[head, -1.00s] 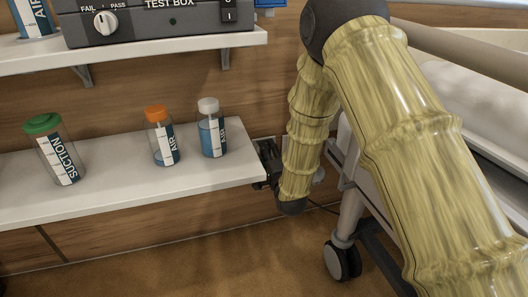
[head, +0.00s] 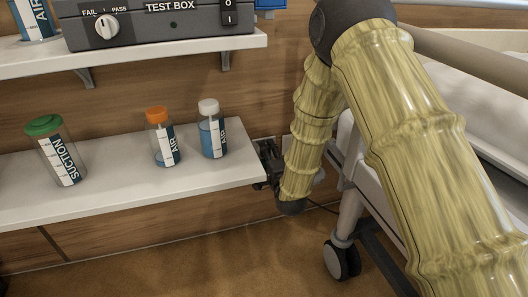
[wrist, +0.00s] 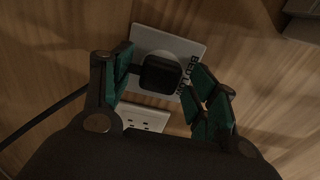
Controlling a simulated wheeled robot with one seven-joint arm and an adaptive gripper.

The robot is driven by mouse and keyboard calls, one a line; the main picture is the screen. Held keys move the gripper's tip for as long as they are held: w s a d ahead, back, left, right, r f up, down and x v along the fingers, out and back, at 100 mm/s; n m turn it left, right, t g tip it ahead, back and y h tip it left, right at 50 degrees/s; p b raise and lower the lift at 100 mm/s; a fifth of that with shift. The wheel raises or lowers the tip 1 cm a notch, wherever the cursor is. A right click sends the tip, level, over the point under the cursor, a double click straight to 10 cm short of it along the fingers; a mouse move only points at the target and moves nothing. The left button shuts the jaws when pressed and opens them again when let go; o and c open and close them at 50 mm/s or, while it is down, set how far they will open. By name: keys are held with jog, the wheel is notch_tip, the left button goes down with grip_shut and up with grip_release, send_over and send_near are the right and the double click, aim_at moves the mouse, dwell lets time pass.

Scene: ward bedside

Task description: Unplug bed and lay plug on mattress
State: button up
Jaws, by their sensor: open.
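The black plug (wrist: 160,74) sits in a white wall socket plate (wrist: 188,52) with dark lettering, partly read as "BED", in the wrist view. Its dark cable (wrist: 45,122) runs off to the lower left. My gripper (wrist: 158,82) is open, with one green-padded finger on each side of the plug. The left finger is close to the plug; I cannot tell whether it touches. The mattress (head: 485,135) lies on the bed at the right.
A second white socket (wrist: 146,118) is below the plug. The lower shelf (head: 110,190) holds a green-capped suction bottle (head: 56,150) and two air bottles (head: 163,140), (head: 211,130). Its end is close to my gripper. A test box (head: 155,22) stands above. A bed caster (head: 341,260) is at lower right.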

jog(key=shift+c, duration=0.2)
grip_shut()
jog(key=p+v, duration=0.2)
jog(key=v, duration=0.3)
jog(key=shift+s+d, duration=0.1)
jog(key=shift+s, duration=0.2)
dwell(1.3)
jog(key=shift+s+d, duration=0.1)
jog(key=shift+s, duration=0.05)
jog(key=shift+r, duration=0.15)
dwell(0.3)
